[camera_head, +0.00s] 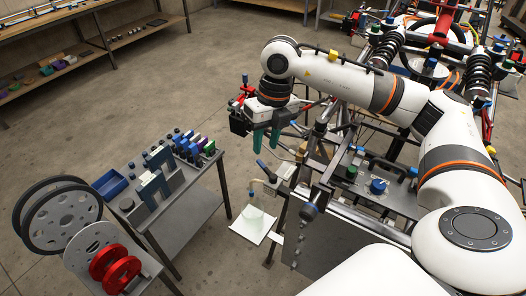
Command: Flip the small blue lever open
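My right gripper (266,146) hangs with its teal fingers pointing down, a gap between them and nothing visible in it. It is left of the tube chassis (330,125). Several small blue parts show on and around the chassis: a round blue knob (378,186) on the grey metal panel, a small blue piece (412,172) to its right, and a blue tip (260,164) on a fitting just below the gripper. I cannot tell which one is the small blue lever, or whether it is open. My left gripper is not in view.
A white sheet (252,226) lies below the gripper. The concrete floor between cart and back shelves is clear.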

